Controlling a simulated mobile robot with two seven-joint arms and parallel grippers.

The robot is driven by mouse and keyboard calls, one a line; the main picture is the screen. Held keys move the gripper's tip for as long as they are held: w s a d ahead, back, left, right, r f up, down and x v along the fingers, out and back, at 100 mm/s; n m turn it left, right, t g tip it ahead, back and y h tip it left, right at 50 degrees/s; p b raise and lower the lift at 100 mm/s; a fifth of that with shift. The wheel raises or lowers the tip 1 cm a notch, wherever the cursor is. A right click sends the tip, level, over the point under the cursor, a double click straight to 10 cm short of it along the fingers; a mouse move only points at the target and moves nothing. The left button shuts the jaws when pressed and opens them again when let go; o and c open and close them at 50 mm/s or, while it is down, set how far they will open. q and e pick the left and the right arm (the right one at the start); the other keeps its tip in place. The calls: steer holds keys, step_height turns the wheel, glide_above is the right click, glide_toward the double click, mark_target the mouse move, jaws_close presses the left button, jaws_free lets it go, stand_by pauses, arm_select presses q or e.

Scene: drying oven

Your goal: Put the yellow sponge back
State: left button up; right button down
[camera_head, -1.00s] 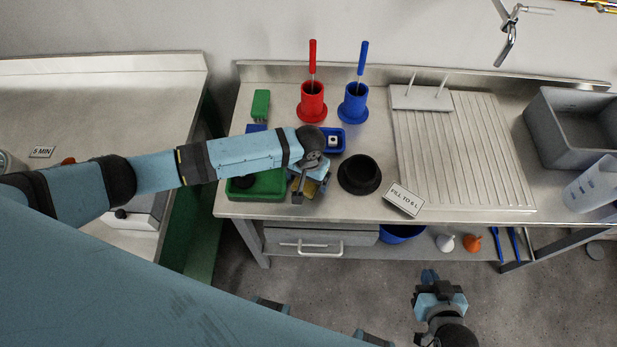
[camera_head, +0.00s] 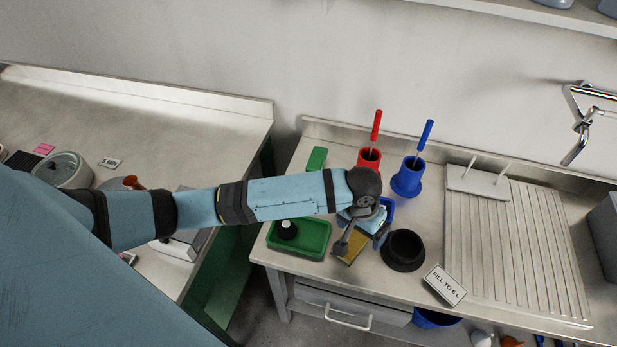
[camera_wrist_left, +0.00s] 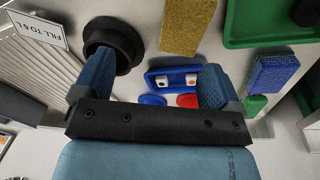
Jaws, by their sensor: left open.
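The yellow sponge (camera_head: 352,249) lies on the metal counter between the green tray and the black round holder, partly hidden by my left gripper. In the left wrist view the yellow sponge (camera_wrist_left: 187,25) shows at the top, beyond the gap between the fingers. My left gripper (camera_head: 361,238) is open and empty above the counter, close to the sponge. In the left wrist view its two blue fingers (camera_wrist_left: 152,72) stand apart, with a blue tray (camera_wrist_left: 172,82) seen between them. My right gripper is out of view.
A green tray (camera_head: 318,240) holds a black object at left. A black round holder (camera_head: 403,248) and a sign (camera_head: 443,283) stand to the right. Red (camera_head: 369,160) and blue (camera_head: 408,180) brush holders stand behind. A blue sponge (camera_wrist_left: 273,73) shows in the wrist view.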

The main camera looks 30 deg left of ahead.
arm_select(q)
steer(key=s+d+f+t+h, duration=0.1)
steer(key=d, duration=0.1)
steer(key=s+d+f+h, duration=0.1)
steer(key=s+f+h, duration=0.1)
steer(key=shift+s+d+f+m+t, duration=0.2)
steer(key=shift+d+m+t, duration=0.1)
steer(key=shift+d+t, duration=0.1)
steer(key=shift+s+d+f+t+h, duration=0.1)
steer(key=shift+s+f+t+h, duration=0.25)
steer(key=shift+s+t, duration=0.2)
steer(key=shift+s+d+f+t+h, duration=0.1)
steer(key=shift+s+f+t+h, duration=0.25)
steer(key=shift+s+t, duration=0.2)
steer(key=s+a+f+t+y, duration=0.2)
steer(key=s+a+t, duration=0.4)
steer(key=s+a, duration=0.4)
steer(key=shift+s+a+f+m, duration=0.4)
steer(key=shift+a, duration=0.25)
steer(key=r+p, duration=0.2)
steer(key=shift+a+r+p, duration=0.2)
steer(key=shift+r+p, duration=0.05)
steer(key=shift+p, duration=0.15)
